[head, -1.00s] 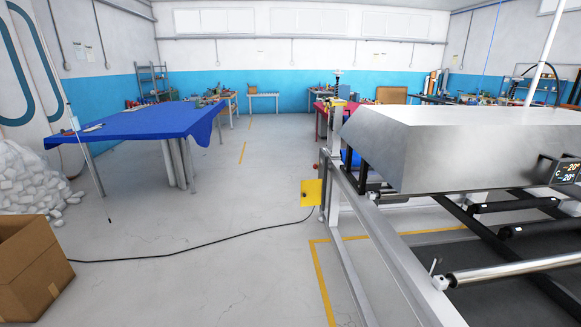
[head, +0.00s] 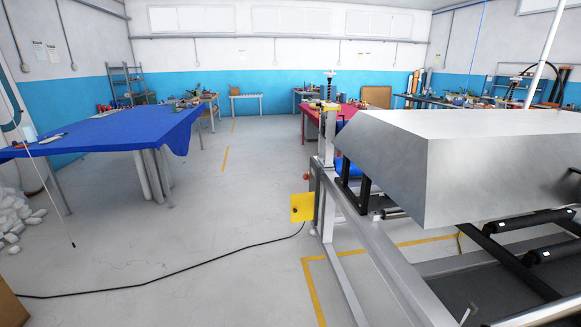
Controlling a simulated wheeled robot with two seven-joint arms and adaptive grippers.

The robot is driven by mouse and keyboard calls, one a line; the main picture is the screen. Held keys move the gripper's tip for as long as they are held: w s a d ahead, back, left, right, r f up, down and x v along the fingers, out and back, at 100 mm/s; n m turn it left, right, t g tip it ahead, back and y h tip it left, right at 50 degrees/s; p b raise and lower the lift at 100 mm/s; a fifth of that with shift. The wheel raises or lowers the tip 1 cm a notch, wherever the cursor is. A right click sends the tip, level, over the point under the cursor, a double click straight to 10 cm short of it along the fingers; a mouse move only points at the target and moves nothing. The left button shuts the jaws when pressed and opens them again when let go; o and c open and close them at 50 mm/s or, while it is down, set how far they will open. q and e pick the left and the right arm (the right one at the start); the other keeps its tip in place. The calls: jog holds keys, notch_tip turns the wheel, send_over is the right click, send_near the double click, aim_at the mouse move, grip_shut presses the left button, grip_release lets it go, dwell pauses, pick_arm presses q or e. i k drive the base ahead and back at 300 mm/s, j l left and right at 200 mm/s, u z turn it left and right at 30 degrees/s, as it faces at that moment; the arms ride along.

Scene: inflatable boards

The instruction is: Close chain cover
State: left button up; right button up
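A small yellow panel (head: 302,207) with a dark round spot stands out from the left side of the machine's metal frame (head: 362,232), low above the floor. It looks like the chain cover and appears swung open, with its flat face toward me. What lies behind it is hidden. Neither of my grippers shows in the head view.
The machine's big steel hood (head: 480,165) and rollers fill the right. A black cable (head: 170,273) crosses the floor to the yellow panel. A blue-covered table (head: 115,137) stands at left, a red table (head: 350,112) behind the machine. The floor between is clear.

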aim_at(303, 205)
jog(key=i+j+z, duration=0.15)
jog(key=i, duration=0.4)
jog(key=i+j+z, duration=0.1)
jog(key=i, duration=0.45)
